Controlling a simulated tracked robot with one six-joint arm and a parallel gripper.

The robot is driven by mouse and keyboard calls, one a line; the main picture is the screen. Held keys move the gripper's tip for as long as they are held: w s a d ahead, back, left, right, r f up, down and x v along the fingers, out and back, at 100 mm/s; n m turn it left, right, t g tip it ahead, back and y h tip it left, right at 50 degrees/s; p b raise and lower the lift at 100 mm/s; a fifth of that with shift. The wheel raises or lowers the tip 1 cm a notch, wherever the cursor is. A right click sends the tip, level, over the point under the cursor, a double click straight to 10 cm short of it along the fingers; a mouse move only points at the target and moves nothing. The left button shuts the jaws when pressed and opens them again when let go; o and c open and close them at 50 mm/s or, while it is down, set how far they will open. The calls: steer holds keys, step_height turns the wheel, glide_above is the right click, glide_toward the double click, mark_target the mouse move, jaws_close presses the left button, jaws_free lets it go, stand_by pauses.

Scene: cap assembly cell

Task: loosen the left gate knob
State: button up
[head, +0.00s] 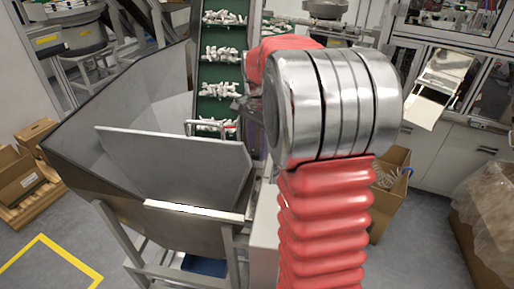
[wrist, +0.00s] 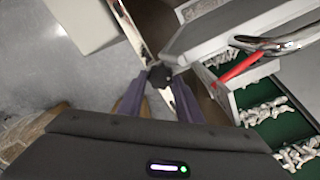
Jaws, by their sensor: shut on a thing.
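In the wrist view a small black knob (wrist: 159,75) sits at the edge of a metal strip beside the conveyor. My gripper (wrist: 160,86) reaches toward it with two purple-grey fingers, and their tips are closed around the knob. The contact itself is partly hidden. In the head view my own red-sleeved arm covers most of my gripper, and the knob cannot be made out there.
A green cleated conveyor (head: 220,77) carrying white parts rises beside my arm. A bent metal bar (wrist: 284,46) with a red part crosses near it. A grey hopper (head: 85,155) stands left.

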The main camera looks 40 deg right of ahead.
mark_target(257, 151)
steer(key=n, duration=0.6)
steer(key=shift+s+a+f+n, duration=0.1)
steer(key=shift+a+f+n, duration=0.05)
steer(key=shift+n, duration=0.25)
steer(key=o, duration=1)
steer(key=shift+o, duration=0.2)
steer(key=shift+r, duration=0.6)
step_height(257, 151, up, 13)
steer(key=shift+f, duration=0.15)
